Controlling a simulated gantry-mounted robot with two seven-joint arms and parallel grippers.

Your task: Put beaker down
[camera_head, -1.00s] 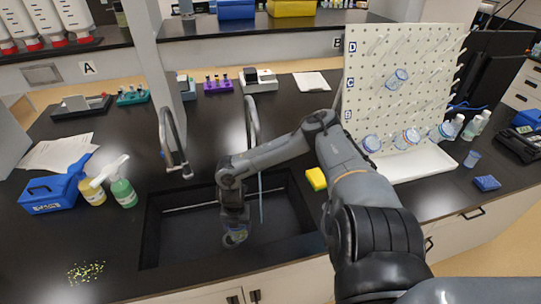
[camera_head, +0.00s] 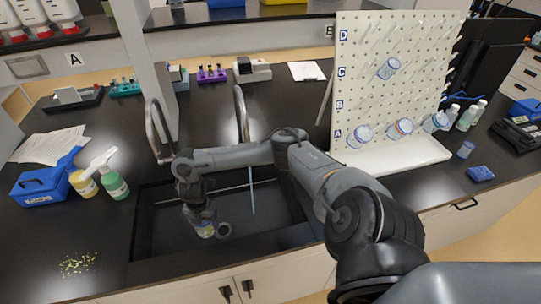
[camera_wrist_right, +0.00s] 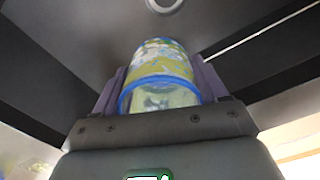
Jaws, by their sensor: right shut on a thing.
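The beaker (camera_head: 206,231) is a clear vessel with a blue rim and a yellow, white and blue band. My right gripper (camera_head: 199,218) is shut on it inside the dark sink (camera_head: 163,252), left of the sink's middle. In the right wrist view the beaker (camera_wrist_right: 159,75) sits between the two fingers of the right gripper (camera_wrist_right: 160,85), with dark sink walls around it. I cannot tell whether the beaker touches the sink floor. My left gripper is not in view.
Two taps (camera_head: 158,130) stand behind the sink. A round drain (camera_head: 224,229) lies right of the beaker. Spray bottles (camera_head: 113,183) and a blue box (camera_head: 42,187) stand left. A pegboard (camera_head: 392,90) with several beakers stands at the right.

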